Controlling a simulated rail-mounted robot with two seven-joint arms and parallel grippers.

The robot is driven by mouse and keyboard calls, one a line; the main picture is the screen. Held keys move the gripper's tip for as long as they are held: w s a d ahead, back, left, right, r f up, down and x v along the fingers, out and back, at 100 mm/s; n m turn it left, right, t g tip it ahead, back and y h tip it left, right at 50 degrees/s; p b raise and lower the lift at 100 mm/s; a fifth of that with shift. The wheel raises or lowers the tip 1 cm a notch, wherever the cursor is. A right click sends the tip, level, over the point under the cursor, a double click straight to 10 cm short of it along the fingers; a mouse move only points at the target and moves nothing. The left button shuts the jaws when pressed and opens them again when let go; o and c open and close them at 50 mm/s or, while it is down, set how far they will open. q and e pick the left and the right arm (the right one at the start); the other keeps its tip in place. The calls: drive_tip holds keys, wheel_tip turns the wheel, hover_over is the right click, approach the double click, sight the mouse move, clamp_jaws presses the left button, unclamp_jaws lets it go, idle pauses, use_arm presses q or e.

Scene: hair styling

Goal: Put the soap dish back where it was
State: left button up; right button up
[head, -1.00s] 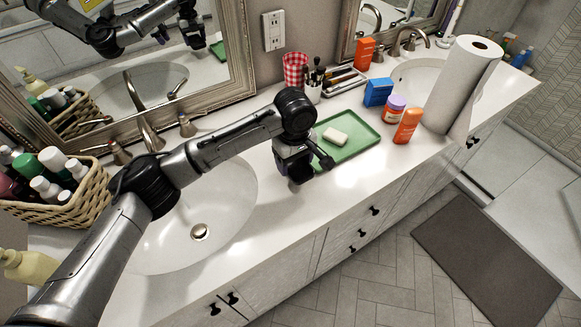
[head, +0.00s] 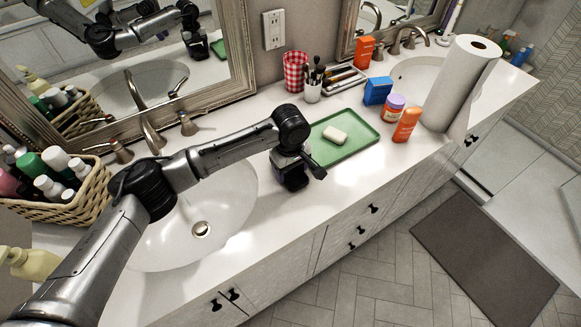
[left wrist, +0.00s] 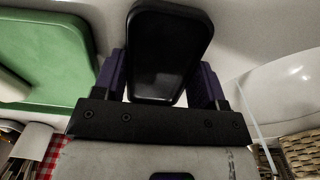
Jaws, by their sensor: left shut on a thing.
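A black, rounded, flat piece that looks like the soap dish (left wrist: 170,50) sits between the purple fingers of my left gripper (left wrist: 160,85) in the left wrist view. In the head view my left gripper (head: 300,172) is shut on it over the counter, between the left sink and the green tray. The dish is dark against the gripper there and hard to make out. A pale bar of soap (head: 335,135) lies on the green tray (head: 352,151), to the right of my gripper. My right gripper is not in view.
The left sink (head: 235,205) lies left of my gripper, with a wicker basket (head: 85,205) of bottles beyond. An orange bottle (head: 406,125), a jar (head: 393,107), a blue box (head: 377,90) and a paper roll (head: 455,85) stand right of the tray. The front counter strip is clear.

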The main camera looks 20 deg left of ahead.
sight(291, 172)
use_arm(q)
drive_tip(key=o, duration=0.9)
drive_tip(key=shift+o, duration=0.2)
drive_tip(key=shift+r, duration=0.25)
wheel_tip(291, 172, up, 12)
drive_tip(key=b, duration=0.2)
drive_tip(key=shift+f, duration=0.15)
